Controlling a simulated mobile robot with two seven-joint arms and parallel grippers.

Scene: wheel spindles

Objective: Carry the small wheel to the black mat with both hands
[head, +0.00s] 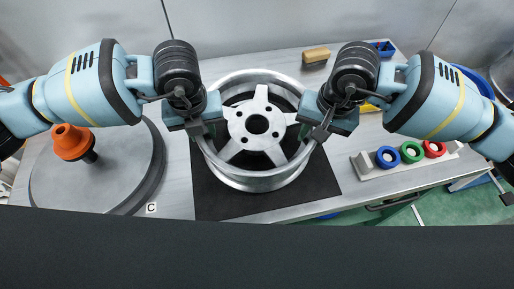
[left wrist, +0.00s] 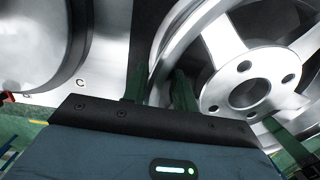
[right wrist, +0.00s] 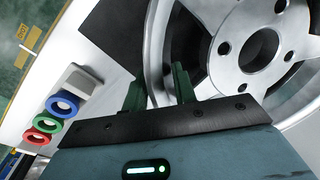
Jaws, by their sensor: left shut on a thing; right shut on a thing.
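The small wheel (head: 257,152) is a silver rim with five spokes and a dark centre hole. It is over the black mat (head: 225,203), which shows around it; I cannot tell whether it touches the mat. My left gripper (head: 197,132) is shut on the wheel's left rim. My right gripper (head: 315,131) is shut on its right rim. The wheel also shows in the left wrist view (left wrist: 222,43) and in the right wrist view (right wrist: 228,67), with green fingers at the rim in both. The gripped rim parts are partly hidden.
A round grey plate (head: 85,185) with an orange-capped spindle (head: 71,142) stands at the left. A rack (head: 370,171) with blue, green and red rings is at the right. A wooden block (head: 316,55) and a blue tray (head: 383,47) lie at the back.

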